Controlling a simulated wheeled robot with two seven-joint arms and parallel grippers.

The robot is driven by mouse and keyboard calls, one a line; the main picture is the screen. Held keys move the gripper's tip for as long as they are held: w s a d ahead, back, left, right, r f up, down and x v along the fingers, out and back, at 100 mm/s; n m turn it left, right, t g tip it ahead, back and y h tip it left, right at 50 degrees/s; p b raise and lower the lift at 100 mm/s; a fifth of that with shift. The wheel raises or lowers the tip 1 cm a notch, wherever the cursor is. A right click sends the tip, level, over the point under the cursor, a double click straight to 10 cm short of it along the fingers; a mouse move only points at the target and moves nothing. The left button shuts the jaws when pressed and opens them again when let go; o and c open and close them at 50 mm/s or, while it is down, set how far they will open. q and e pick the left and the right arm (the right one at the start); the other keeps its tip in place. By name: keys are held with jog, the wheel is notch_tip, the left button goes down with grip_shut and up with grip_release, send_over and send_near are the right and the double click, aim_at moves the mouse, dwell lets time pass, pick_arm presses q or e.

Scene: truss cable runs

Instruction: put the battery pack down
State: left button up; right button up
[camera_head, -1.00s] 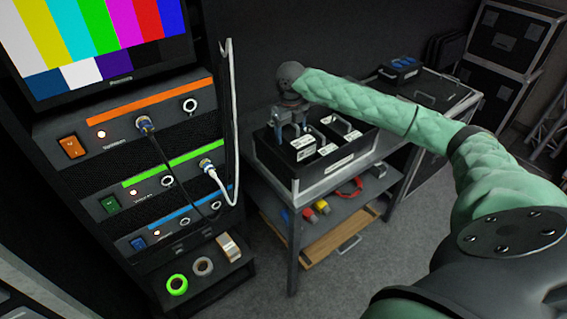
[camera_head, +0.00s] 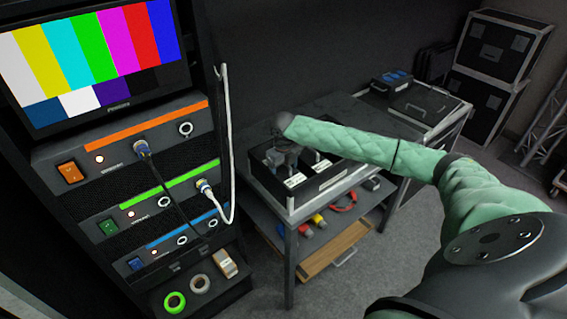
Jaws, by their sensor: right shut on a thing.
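My right gripper (camera_head: 280,160) points down into the open black case on the table. It is small, dark and partly hidden by my wrist. It is shut on a battery pack, a black box that hardly stands out from the dark case. Battery packs with white labels show in the case, one (camera_head: 294,182) just in front of the gripper and one (camera_head: 322,167) to its right. I cannot tell whether the held pack touches the case floor. My left gripper is not in view.
The case (camera_head: 320,196) stands on a grey table (camera_head: 345,112) with coloured connectors on its lower shelf. A rack (camera_head: 110,170) with a colour-bar monitor, cables and tape rolls stands close on the left. Flight cases (camera_head: 500,60) stand at the back right.

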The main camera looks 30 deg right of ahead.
jog(key=shift+f, duration=0.3)
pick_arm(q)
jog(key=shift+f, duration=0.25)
pick_arm(e)
jog(key=o, duration=1.6)
jog(key=shift+f, duration=0.1)
jog(key=shift+c, duration=0.2)
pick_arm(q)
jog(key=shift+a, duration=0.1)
pick_arm(e)
jog(key=shift+r, duration=0.45)
pick_arm(q)
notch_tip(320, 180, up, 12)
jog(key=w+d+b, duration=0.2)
jog(key=b, duration=0.2)
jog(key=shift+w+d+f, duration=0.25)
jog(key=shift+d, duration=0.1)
pick_arm(e)
notch_tip(320, 180, up, 11)
jog(key=shift+r, duration=0.15)
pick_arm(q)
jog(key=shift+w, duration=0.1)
